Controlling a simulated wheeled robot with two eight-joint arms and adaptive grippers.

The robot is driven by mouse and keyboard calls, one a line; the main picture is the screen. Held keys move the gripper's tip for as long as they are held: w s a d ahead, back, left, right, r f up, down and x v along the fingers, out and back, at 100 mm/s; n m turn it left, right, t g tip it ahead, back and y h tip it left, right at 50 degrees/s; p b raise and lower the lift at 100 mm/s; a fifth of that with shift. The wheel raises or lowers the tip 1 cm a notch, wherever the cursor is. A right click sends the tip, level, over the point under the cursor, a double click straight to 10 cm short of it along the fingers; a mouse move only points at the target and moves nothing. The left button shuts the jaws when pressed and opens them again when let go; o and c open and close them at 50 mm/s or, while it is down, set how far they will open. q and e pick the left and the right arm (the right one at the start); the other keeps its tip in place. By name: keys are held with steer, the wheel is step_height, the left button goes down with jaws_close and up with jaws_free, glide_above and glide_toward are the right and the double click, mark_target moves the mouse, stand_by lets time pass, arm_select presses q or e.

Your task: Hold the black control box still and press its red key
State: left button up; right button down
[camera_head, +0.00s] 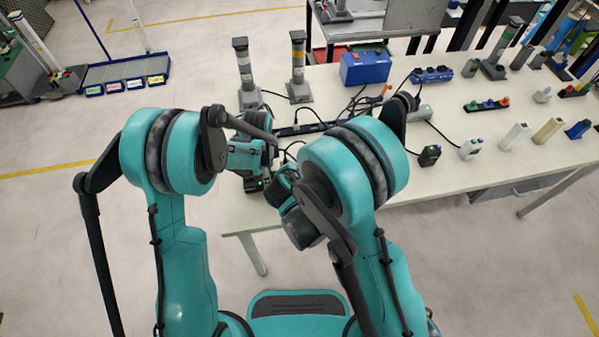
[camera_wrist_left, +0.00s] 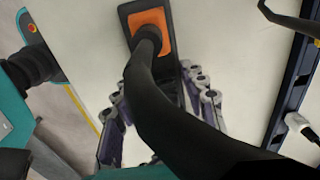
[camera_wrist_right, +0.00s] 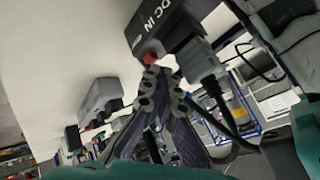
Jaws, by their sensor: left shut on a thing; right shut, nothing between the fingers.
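The black control box (camera_wrist_right: 168,22), marked DC IN, fills the upper middle of the right wrist view, with its red key (camera_wrist_right: 150,58) on the near side. My right gripper (camera_wrist_right: 155,80) is shut and empty. Its fingertips are at the key; I cannot tell whether they touch it. In the left wrist view a black body with an orange patch (camera_wrist_left: 150,22), seemingly the box, lies between the fingers of my left gripper (camera_wrist_left: 160,100), which is shut on it. A thick black cable or link hides part of that grip. In the head view the box (camera_head: 253,186) is mostly hidden by my arms.
A black plug and cable (camera_wrist_right: 212,88) run from the box. A grey box (camera_wrist_right: 98,97) stands farther off.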

stand_by(0.4)
steer(key=shift+r, duration=0.45)
step_height(320, 180, up, 5)
stand_by(0.6)
stand_by(0.5)
